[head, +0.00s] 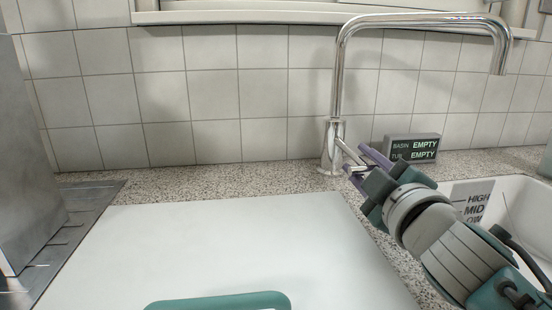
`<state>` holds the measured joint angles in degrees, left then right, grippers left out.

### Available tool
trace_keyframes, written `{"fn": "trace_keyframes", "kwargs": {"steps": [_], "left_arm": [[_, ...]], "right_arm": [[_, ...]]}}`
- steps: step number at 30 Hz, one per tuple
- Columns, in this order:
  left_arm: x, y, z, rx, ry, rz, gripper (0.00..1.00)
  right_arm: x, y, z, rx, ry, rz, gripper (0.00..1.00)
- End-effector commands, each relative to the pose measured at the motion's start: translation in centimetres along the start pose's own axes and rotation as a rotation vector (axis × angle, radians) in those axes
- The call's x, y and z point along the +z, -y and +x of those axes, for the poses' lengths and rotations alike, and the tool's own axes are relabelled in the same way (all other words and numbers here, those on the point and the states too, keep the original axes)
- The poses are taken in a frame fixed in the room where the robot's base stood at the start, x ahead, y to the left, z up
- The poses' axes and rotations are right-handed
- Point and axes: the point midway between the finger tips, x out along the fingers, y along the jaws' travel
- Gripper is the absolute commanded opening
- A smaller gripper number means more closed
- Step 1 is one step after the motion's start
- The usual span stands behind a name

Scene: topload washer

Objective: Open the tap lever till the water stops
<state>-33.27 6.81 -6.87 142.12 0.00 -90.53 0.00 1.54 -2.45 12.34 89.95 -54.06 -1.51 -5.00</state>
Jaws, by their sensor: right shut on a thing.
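The chrome tap (337,95) stands at the back of the counter, its spout arching to the right over the white basin (525,185). Its short lever (346,151) points down and to the right from the tap body. My right gripper (364,167) reaches in from the lower right, with its purple fingers shut on the lever's end. The fingers partly hide that end. No water shows below the spout mouth. A small display (411,148) reads BASIN EMPTY and TUB EMPTY. My left gripper is out of view.
A white flat lid (225,245) with a teal handle (220,300) fills the front middle. A level label (474,202) is on the basin wall. A grey metal block (25,160) stands at the left. The speckled counter (260,178) behind the lid is clear.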

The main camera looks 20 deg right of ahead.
Motion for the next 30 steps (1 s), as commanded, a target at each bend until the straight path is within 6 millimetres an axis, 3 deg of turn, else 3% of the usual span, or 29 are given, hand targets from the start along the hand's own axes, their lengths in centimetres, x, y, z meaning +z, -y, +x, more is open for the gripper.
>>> {"fn": "trace_keyframes", "kwargs": {"steps": [3,30], "left_arm": [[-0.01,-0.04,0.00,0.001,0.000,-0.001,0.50],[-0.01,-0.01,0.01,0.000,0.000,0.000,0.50]], "right_arm": [[0.00,0.01,-0.01,0.000,0.000,0.002,0.00],[-0.02,0.01,-0.01,0.000,0.000,0.008,0.00]]}}
